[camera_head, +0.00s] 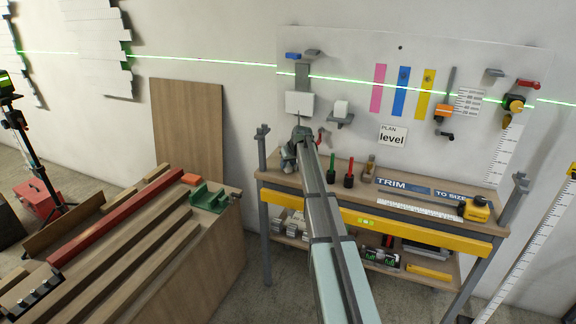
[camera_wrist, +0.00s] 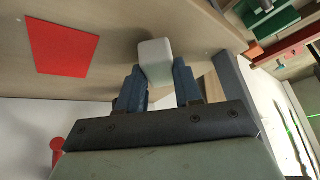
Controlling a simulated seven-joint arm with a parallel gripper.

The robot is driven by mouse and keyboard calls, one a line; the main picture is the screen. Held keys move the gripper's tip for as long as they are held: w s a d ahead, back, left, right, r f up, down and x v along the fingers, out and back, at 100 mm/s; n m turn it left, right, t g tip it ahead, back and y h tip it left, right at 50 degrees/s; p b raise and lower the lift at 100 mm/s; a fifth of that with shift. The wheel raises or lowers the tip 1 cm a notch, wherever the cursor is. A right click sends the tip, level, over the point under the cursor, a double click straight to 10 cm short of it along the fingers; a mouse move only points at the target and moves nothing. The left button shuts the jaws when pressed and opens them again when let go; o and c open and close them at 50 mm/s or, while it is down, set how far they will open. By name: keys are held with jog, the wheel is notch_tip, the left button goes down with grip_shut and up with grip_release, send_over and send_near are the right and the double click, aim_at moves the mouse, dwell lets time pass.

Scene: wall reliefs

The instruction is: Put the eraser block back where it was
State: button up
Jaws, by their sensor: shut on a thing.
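In the wrist view, a pale white block (camera_wrist: 155,58), which looks like the eraser block, sits between the two blue fingers of my gripper (camera_wrist: 158,72). My gripper is shut on it, over the light wooden bench top. A flat red square (camera_wrist: 62,47) lies on that surface, to the left of the block and apart from it. In the head view, my gripper (camera_head: 301,137) is over the back left of the workbench (camera_head: 283,180), near the wall board. The held block cannot be made out there, and my arm hides part of the bench top.
The wall board carries a white box-like piece (camera_head: 299,103), a small bracket with a white block (camera_head: 341,107) and colored strips (camera_head: 399,92). A red holder (camera_head: 349,173) and green holder (camera_head: 331,169) stand on the bench. Grey posts (camera_head: 262,148) rise at its ends.

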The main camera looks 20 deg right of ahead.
jog(key=shift+f, duration=0.25)
jog(key=shift+f, duration=0.1)
jog(key=o, duration=1)
jog(key=v, duration=1.2)
